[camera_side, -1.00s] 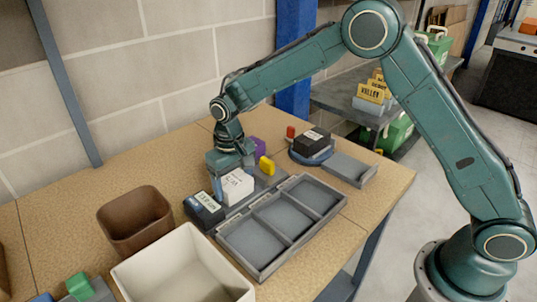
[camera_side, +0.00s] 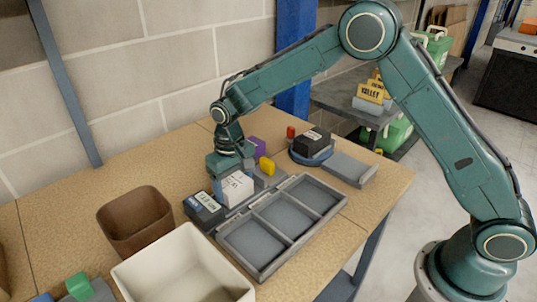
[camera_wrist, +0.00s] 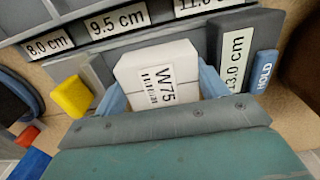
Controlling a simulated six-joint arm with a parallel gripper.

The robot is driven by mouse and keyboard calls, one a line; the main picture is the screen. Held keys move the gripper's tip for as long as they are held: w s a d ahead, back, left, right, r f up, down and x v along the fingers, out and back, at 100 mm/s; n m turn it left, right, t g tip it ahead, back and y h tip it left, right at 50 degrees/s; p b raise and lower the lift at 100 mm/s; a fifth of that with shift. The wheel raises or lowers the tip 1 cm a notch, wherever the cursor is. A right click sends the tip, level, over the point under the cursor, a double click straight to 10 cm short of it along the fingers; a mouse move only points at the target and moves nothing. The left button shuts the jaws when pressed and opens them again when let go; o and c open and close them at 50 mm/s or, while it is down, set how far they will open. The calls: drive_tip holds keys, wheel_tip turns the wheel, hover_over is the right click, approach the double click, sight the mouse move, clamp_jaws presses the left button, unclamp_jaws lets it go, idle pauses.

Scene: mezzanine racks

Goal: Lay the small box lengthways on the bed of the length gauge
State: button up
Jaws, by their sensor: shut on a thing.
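The small white box (camera_side: 236,188) carries a printed label; in the wrist view its label on the white box (camera_wrist: 160,75) reads W75. My gripper (camera_side: 230,178) is shut on it, with a light blue finger on either side in the wrist view (camera_wrist: 162,90). The length gauge (camera_side: 268,181) has a grey bed and a yellow block (camera_side: 266,166); the yellow block also shows in the wrist view (camera_wrist: 72,97). The box is over or on the bed; I cannot tell whether it touches. My gripper hides part of the bed.
A three-compartment grey tray (camera_side: 258,272) lies in front, its compartments empty. A dark labelled block (camera_side: 204,209) is close left of the box. A brown bin (camera_side: 135,222) and a cream bin (camera_side: 180,270) stand left. A dark box (camera_side: 312,142) is at the back right.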

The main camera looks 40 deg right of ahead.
drive_tip(key=o, duration=1.1)
drive_tip(key=shift+r, duration=0.15)
wheel_tip(320, 180, up, 14)
drive_tip(key=shift+f, duration=0.25)
drive_tip(key=shift+d+r, duration=0.1)
